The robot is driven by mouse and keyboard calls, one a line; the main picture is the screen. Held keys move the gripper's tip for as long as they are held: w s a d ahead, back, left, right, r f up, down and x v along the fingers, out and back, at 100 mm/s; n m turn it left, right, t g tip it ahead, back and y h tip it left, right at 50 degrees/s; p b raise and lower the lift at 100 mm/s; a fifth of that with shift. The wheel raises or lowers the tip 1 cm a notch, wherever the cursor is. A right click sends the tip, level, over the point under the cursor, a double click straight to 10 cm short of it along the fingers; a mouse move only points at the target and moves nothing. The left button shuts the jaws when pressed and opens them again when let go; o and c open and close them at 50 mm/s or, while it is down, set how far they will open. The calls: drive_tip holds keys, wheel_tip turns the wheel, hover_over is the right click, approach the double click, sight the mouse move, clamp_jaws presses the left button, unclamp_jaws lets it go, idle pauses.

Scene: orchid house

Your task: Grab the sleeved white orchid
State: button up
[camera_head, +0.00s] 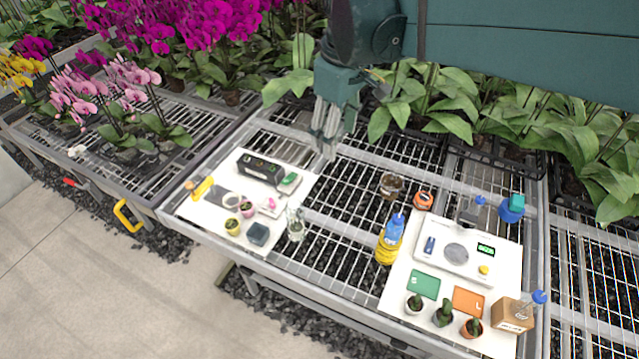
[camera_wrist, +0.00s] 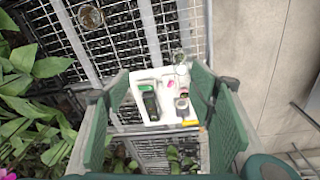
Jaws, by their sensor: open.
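A small clear upright thing with a whitish, see-through wall (camera_head: 295,224) stands at the right edge of the left white board; it looks like the sleeved orchid, but the flower inside is too small to make out. It also shows as a clear shape (camera_wrist: 181,67) at the far end of the board in the wrist view. My gripper (camera_head: 326,150) hangs above the bench, up and to the right of the clear thing and apart from it. In the wrist view, its green fingers (camera_wrist: 163,90) are spread wide with nothing held between them.
To the right stand a blue-and-yellow bottle (camera_head: 390,240), a brown jar (camera_head: 391,186) and a scale (camera_head: 455,252). Leafy plants (camera_head: 450,95) line the back.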

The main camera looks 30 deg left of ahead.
sight(294, 203)
drive_tip(key=s+a+f+n+g, duration=0.1)
drive_tip(key=s+a+f+n, duration=0.1)
drive_tip(key=a, duration=0.4)
drive_tip(key=s+a+f+n, duration=0.1)
drive_tip(key=s+a, duration=0.1)
drive_tip(key=a, duration=0.4)
drive_tip(key=shift+h, duration=0.4)
drive_tip(key=f, duration=2.5)
drive_tip(key=shift+w+d+f, duration=0.1)
drive_tip(key=shift+w+d, duration=0.1)
drive_tip(key=shift+w, duration=0.1)
drive_tip(key=shift+f, duration=0.5)
drive_tip(key=shift+f, duration=1.25)
drive_tip(key=shift+f, duration=0.15)
drive_tip(key=shift+s+f+b, duration=0.15)
drive_tip(key=shift+f+b, duration=0.15)
drive_tip(key=shift+f, duration=2.2)
